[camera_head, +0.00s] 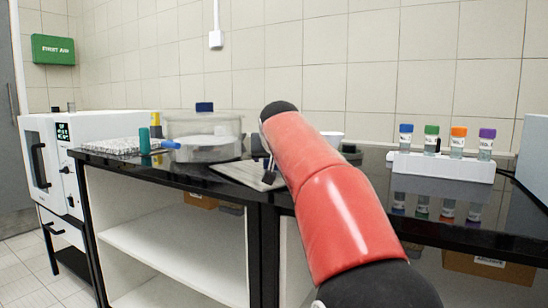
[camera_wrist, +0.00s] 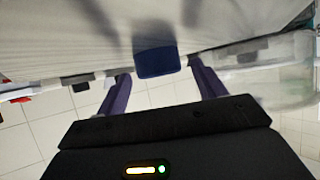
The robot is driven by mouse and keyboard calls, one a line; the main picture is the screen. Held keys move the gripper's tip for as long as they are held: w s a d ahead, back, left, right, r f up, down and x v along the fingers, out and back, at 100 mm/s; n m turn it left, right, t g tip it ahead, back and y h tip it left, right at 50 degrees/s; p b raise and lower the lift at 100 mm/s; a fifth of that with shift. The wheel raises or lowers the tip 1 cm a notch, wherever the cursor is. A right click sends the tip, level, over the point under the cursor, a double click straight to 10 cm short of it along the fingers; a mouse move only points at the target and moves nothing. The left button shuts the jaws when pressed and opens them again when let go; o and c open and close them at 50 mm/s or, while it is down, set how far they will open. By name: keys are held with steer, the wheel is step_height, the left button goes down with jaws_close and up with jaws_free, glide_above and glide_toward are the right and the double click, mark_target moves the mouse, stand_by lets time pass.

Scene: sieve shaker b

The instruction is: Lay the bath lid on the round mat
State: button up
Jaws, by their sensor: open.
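The clear bath (camera_head: 182,142) stands on the black bench at the left of the head view. A blue knob (camera_head: 204,107) stands above its top, where the clear lid is hard to tell from the bath. In the wrist view a blue block (camera_wrist: 157,62), which looks like this knob, lies ahead of and between the fingertips. My gripper (camera_wrist: 160,82) is open, its purple fingers apart with nothing held between them. In the head view my red arm mostly hides the gripper. I cannot make out the round mat for certain.
A flat grey plate (camera_head: 240,172) lies at the bench front, right of the bath. A white rack (camera_head: 440,168) with several coloured-cap vials stands at the right. A green bottle (camera_head: 145,142) stands left of the bath. A white bowl (camera_head: 333,136) is partly behind my arm.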

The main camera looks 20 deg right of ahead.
steer(key=v, duration=1.2)
